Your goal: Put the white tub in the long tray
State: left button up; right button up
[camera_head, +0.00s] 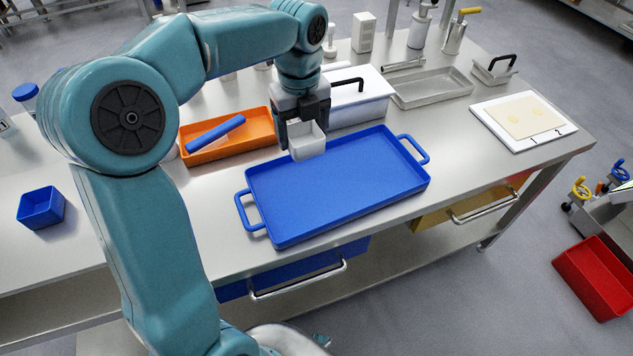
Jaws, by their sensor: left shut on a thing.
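The white tub (308,144) is held in my left gripper (303,124), which points down and is shut on it. The tub is at the back edge of the long blue tray (338,185), left of the tray's middle in the picture. It overlaps the tray's back rim in the view; I cannot tell how high above it the tub is. The tray has a handle at each end and is empty. My right gripper is not in view.
An orange tray (250,141) with a blue bar stands left of the tub. A white lidded box (362,100) stands close behind the blue tray. A small blue bin (41,207) sits far left. A white board (523,121) lies at right. Table in front of the board is clear.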

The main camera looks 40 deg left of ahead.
aim_at(303, 143)
pick_arm(q)
notch_tip(303, 143, down, 15)
jog(key=shift+f+b, duration=0.2)
jog(key=shift+b, duration=0.8)
jog(key=shift+f, duration=0.2)
jog(key=o, duration=1)
jog(key=shift+w, duration=0.1)
jog(key=shift+o, duration=0.2)
jog(key=shift+r, duration=0.5)
notch_tip(303, 143, up, 12)
jog(key=shift+f+p, duration=0.25)
jog(key=shift+p, duration=0.7)
jog(key=shift+f, duration=0.1)
